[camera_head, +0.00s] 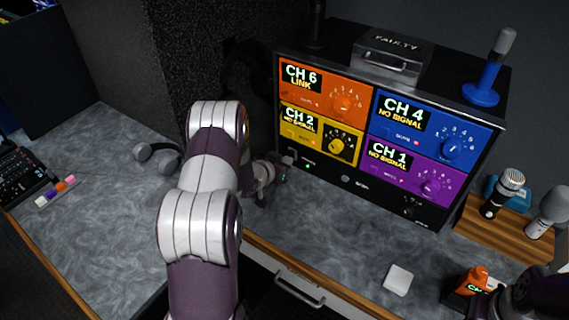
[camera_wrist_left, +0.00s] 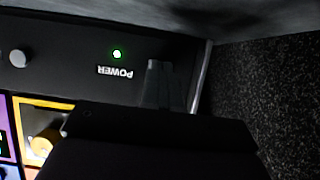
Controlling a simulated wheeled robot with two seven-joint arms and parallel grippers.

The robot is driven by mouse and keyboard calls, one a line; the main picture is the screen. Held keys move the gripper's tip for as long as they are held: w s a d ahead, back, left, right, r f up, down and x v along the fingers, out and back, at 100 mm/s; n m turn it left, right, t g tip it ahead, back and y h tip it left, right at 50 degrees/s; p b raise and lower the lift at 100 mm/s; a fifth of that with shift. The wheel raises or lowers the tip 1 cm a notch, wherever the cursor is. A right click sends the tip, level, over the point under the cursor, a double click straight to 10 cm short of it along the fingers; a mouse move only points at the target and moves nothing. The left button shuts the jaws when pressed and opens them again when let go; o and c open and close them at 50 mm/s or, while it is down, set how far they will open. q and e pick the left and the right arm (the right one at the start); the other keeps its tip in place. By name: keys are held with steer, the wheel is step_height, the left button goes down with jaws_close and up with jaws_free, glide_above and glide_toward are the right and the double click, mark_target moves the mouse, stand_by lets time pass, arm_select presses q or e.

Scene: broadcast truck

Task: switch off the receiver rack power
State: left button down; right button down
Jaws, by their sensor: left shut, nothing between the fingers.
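The receiver rack (camera_head: 345,178) is a black cabinet with several coloured channel units; the orange one reads CH 6 LINK. A green light (camera_head: 308,165) glows at its lower left, and it also shows in the left wrist view (camera_wrist_left: 117,54), lit above an upside-down POWER label (camera_wrist_left: 115,72). My left gripper (camera_head: 286,166) is shut and empty at the rack's lower left corner. In the wrist view its dark fingers (camera_wrist_left: 158,85) are beside the label and seem to cover the switch area. Contact cannot be told. My right gripper is partly seen at bottom right (camera_head: 487,290).
An orange pack (camera_head: 474,281) is by my right gripper. Microphones (camera_head: 505,190) stand on a wooden block at right. A white square (camera_head: 398,279) lies on the counter. A speckled dark wall stands left of the rack.

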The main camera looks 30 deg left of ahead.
arm_select(q)
steer(key=shift+f, duration=0.15)
arm_select(e)
steer(key=shift+f, duration=0.4)
arm_select(q)
steer(key=shift+w, duration=0.1)
steer(key=shift+r+p, duration=0.7)
steer(key=shift+r, duration=0.25)
arm_select(e)
steer(key=shift+r, duration=0.65)
arm_select(q)
steer(key=shift+r, duration=0.15)
arm_select(e)
steer(key=shift+s, duration=0.1)
